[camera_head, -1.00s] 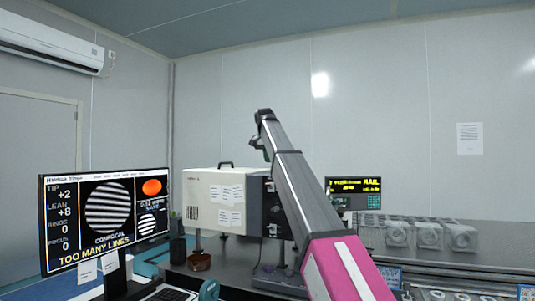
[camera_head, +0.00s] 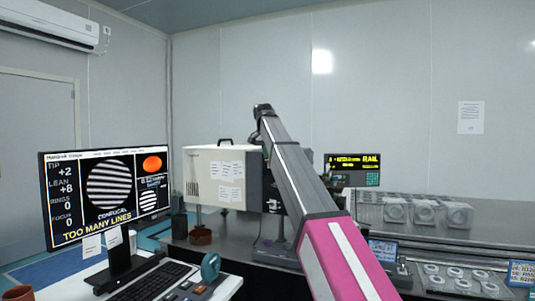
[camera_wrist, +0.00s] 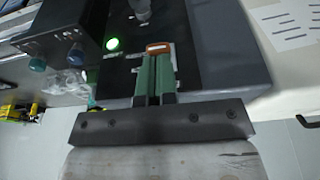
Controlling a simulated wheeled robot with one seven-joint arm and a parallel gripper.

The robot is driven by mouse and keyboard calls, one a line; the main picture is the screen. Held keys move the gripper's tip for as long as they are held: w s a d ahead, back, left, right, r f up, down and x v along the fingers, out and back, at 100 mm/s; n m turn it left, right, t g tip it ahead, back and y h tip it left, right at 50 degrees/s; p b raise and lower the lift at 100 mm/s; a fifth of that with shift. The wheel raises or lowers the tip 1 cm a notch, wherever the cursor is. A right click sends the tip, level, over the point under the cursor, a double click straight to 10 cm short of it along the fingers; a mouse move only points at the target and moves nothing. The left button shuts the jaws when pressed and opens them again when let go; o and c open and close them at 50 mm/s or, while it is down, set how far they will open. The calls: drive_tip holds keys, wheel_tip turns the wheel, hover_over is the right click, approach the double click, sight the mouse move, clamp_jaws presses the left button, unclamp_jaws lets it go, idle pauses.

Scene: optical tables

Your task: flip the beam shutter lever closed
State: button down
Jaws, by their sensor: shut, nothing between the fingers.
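In the wrist view my gripper (camera_wrist: 154,62) has its two green fingers together, shut and empty. Just past the fingertips is a small orange-rimmed piece with a pale middle (camera_wrist: 158,47) on a black panel; it may be the shutter lever's end, but I cannot tell, nor whether the fingers touch it. A lit green lamp (camera_wrist: 113,44) is left of the fingertips. A grey post or knob (camera_wrist: 142,10) stands farther off. In the head view, the white instrument box with a black end (camera_head: 222,177) stands behind my arm; the fingers and lever are hidden there.
The monitor (camera_head: 107,195) reads "TOO MANY LINES", with a keyboard (camera_head: 152,283) in front. A rail display (camera_head: 352,170) stands right of my arm. Pale blocks (camera_head: 425,211) line the right table.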

sight(265, 160)
drive_tip(key=shift+s, duration=0.1)
drive_tip(key=t, duration=0.1)
drive_tip(key=s+f+t+h, duration=0.1)
drive_tip(key=t, duration=0.1)
drive_tip(key=s+f+t, duration=0.1)
drive_tip(key=shift+a+t+h, duration=0.3)
drive_tip(key=shift+t+h, duration=0.1)
drive_tip(key=shift+s+a+f+t+h, duration=0.1)
drive_tip(key=shift+s+f+t+h, duration=0.15)
drive_tip(key=shift+t, duration=0.35)
drive_tip(key=shift+s+f+t+h, duration=0.15)
drive_tip(key=shift+f+t, duration=0.2)
drive_tip(key=shift+t, duration=0.25)
drive_tip(key=shift+w, duration=0.25)
drive_tip(key=shift+r, duration=0.1)
drive_tip(key=shift+w, duration=0.15)
drive_tip(key=shift+w+d+r, duration=0.2)
drive_tip(key=shift+w+r, duration=0.2)
drive_tip(key=shift+w, duration=0.15)
